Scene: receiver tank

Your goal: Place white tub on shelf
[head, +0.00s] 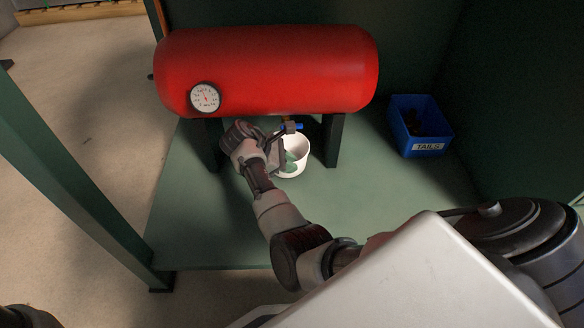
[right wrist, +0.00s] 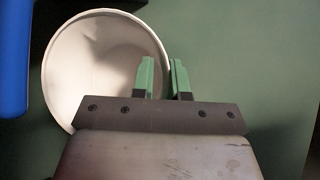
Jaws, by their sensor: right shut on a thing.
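The white tub (head: 297,168) is under the red tank, upright as far as I can see, on or just above the green shelf surface (head: 370,205). I cannot tell whether its base touches. My right gripper (head: 287,157) is shut on the tub's wall from the left. The right wrist view looks down into the open tub (right wrist: 75,80). There, my right gripper's (right wrist: 162,68) green-padded fingers straddle the rim, one inside and one outside. The tub's near part is hidden by the gripper. My left gripper is not in view.
The red tank (head: 270,65) with a round gauge (head: 205,97) stands on dark legs above the shelf. A blue-handled valve (head: 291,127) hangs just over the tub. A blue bin (head: 420,125) labelled TAILS is at the right. The front of the shelf is clear.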

